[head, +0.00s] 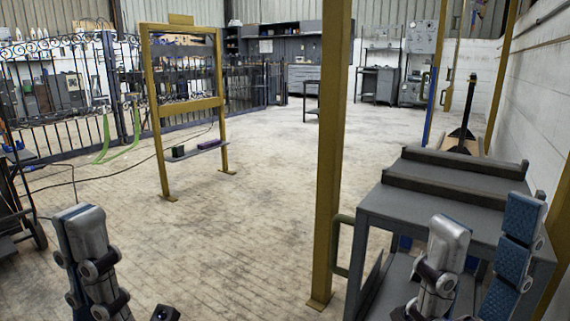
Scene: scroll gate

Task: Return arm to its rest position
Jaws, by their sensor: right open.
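My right gripper (487,225) is at the lower right, in front of the grey stepped cart. Its two fingers point up and stand apart, with nothing between them. One finger shows a silver back, the other a blue pad. My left gripper (82,225) is at the lower left, over the open floor. One silver finger with blue edges points up. A small dark part shows at the bottom edge to its right, and the rest is cut off, so I cannot tell its opening. No held object shows in it.
A grey stepped cart (440,205) stands close at the right, beside a yellow post (333,150) with a handle. A yellow frame (187,103) with a small shelf (196,150) stands mid-left. A dark wheeled cart (20,205) is at the left edge. The middle floor is clear.

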